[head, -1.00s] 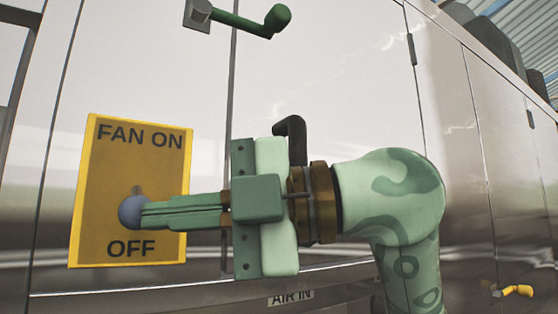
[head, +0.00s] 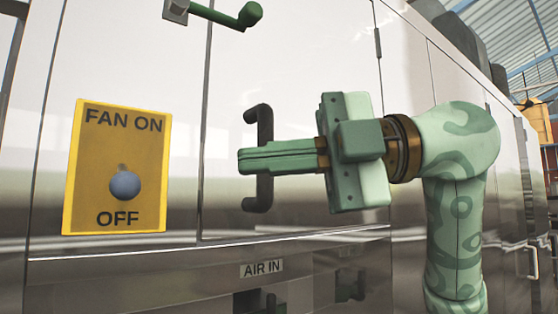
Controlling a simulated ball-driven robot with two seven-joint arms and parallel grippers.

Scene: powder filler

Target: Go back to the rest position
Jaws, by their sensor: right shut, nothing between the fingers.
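My right gripper (head: 243,161) is shut and empty, its fingers pointing left in front of the metal cabinet. It stands clear of the yellow fan switch plate (head: 88,190), to the right of it. The switch's round grey-blue knob (head: 125,185) shows fully, with its lever stub above it; the knob sits low, nearer the word OFF. My left gripper is not in view.
A black door handle (head: 264,118) is partly hidden behind my right fingers. A green-handled latch (head: 225,16) sticks out at the top. A metal cabinet door (head: 290,60) fills the background.

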